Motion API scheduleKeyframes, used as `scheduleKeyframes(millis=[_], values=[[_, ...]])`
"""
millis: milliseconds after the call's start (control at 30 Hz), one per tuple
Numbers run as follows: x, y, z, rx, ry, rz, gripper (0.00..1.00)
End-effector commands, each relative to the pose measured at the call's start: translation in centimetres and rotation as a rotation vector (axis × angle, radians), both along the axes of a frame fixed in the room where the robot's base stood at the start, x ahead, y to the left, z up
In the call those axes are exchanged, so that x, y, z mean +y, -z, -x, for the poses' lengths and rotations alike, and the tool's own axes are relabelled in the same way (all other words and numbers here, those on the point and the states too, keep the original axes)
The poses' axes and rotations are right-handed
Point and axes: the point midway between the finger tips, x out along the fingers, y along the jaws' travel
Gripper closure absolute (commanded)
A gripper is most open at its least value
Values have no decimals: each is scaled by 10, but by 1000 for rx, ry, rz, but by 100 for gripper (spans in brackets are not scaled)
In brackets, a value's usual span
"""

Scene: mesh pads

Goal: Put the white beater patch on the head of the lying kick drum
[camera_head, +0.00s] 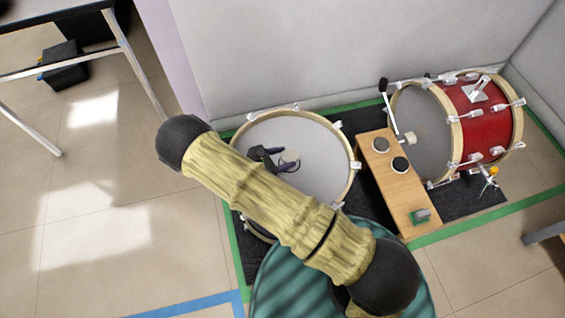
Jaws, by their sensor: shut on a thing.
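The lying kick drum (325,150) rests on its side with its pale grey head facing up, inside a wooden hoop with metal lugs. My gripper (281,160) is over the head, left of its middle, with dark fingers. It is shut on a small round whitish patch (290,156), which I take to be the white beater patch. I cannot tell whether the patch touches the head or hangs just above it. My arm hides the lower left of the drum.
A teal striped round thing (275,290) is at the bottom.

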Motion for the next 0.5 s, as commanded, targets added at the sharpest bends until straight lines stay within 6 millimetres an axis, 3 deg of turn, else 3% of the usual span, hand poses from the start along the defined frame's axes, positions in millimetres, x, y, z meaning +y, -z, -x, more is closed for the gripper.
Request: scheduleKeyframes(millis=[200,500], values=[[0,33,0,1,1,1,72],[0,33,0,0,0,0,72]])
